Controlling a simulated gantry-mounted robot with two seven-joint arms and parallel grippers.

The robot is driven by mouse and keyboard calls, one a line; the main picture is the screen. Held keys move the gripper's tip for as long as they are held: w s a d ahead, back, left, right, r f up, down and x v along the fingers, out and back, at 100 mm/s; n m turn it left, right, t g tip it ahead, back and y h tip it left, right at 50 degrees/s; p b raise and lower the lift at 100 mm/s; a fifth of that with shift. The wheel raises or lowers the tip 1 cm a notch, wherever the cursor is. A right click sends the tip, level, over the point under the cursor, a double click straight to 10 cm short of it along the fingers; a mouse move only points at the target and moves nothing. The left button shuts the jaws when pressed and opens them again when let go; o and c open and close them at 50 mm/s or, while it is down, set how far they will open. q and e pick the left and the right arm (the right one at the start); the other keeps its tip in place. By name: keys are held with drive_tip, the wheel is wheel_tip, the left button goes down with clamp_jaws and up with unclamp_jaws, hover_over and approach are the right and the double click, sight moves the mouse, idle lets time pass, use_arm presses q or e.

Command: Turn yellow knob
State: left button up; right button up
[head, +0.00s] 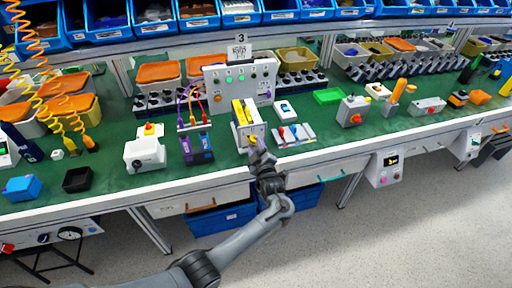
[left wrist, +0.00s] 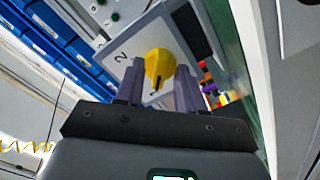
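The yellow knob (left wrist: 160,68) is a round dial with a dark pointer mark, on a pale plate printed with the number 2. In the head view the plate belongs to a white switch box (head: 241,132) with yellow on top, near the bench's front edge, and my gripper partly covers its front. My left gripper (head: 257,152) is right in front of this box. In the left wrist view its two fingers (left wrist: 160,72) are apart, with the knob showing between them; I cannot tell whether they touch it. My right gripper is not in view.
The green bench (head: 210,172) carries a white box with a red button (head: 146,152), purple-and-black blocks (head: 197,148) and a small switch panel (head: 292,134) near the gripper. A panel marked 3 (head: 240,82) stands behind. Blue bins (head: 222,216) lie under the bench.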

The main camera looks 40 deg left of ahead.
use_arm(q)
clamp_jaws()
